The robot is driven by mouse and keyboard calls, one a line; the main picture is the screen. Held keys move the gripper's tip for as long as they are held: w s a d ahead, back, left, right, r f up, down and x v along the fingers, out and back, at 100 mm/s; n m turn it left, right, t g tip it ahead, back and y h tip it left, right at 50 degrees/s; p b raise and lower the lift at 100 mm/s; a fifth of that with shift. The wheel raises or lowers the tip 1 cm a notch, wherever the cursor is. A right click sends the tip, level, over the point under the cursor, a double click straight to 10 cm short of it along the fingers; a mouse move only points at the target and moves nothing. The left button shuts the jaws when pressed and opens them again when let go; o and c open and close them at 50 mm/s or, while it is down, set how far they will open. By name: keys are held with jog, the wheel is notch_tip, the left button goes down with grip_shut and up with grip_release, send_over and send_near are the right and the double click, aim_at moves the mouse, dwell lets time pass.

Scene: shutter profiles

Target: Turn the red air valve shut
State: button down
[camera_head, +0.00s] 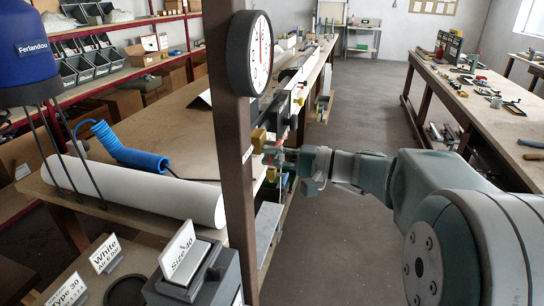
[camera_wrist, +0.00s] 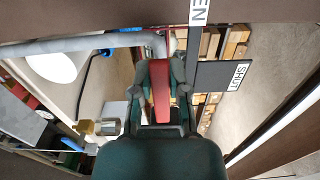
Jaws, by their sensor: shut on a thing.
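The red air valve's lever (camera_wrist: 161,92) shows in the wrist view, running from the grey pipe (camera_wrist: 85,43) down between my fingers. My gripper (camera_wrist: 160,70) is shut on this lever, one finger on each side. In the head view my gripper (camera_head: 277,157) is at the right side of the brown post, where the lever is too small to make out clearly. A white label ending in "EN" (camera_wrist: 198,12) is at the top of the wrist view, and a "SHUT" label (camera_wrist: 238,76) is to the right of the lever. The lever's pivot is partly hidden.
The brown post (camera_head: 229,150) carries a round gauge (camera_head: 259,53) above my gripper. A brass fitting (camera_head: 258,139) is close by. A workbench (camera_head: 180,115) with a blue coiled hose (camera_head: 130,152) stands behind the post. Open floor lies between it and the right bench (camera_head: 480,95).

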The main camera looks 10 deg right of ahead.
aim_at(276, 145)
jog(key=m, duration=0.1)
jog(key=r+m, duration=0.1)
jog(key=m, duration=0.2)
jog(key=shift+w+d+r, duration=0.1)
jog(key=shift+w+r, duration=0.05)
jog(key=shift+r, duration=0.25)
jog(key=m, duration=0.1)
jog(key=r+m, duration=0.1)
jog(key=m, duration=0.1)
jog(key=w+m, duration=0.1)
jog(key=m, duration=0.1)
jog(key=shift+d+r, duration=0.3)
jog(key=shift+r, duration=0.1)
jog(key=m, duration=0.1)
jog(key=w+m, duration=0.1)
jog(key=m, duration=0.1)
jog(key=d+r+m, duration=0.1)
jog(key=shift+w, duration=0.3)
jog(key=shift+w+d+r+m, duration=0.15)
jog(key=shift+w+m, duration=0.15)
jog(key=shift+m, duration=0.55)
jog(key=shift+w+d+m, duration=0.15)
jog(key=shift+w+m, duration=0.15)
jog(key=shift+m, duration=0.5)
jog(key=shift+w+d+r+m, duration=0.15)
jog(key=shift+w+m, duration=0.15)
jog(key=shift+m, duration=0.55)
jog(key=shift+f, duration=0.1)
jog(key=c, duration=0.6)
grip_release()
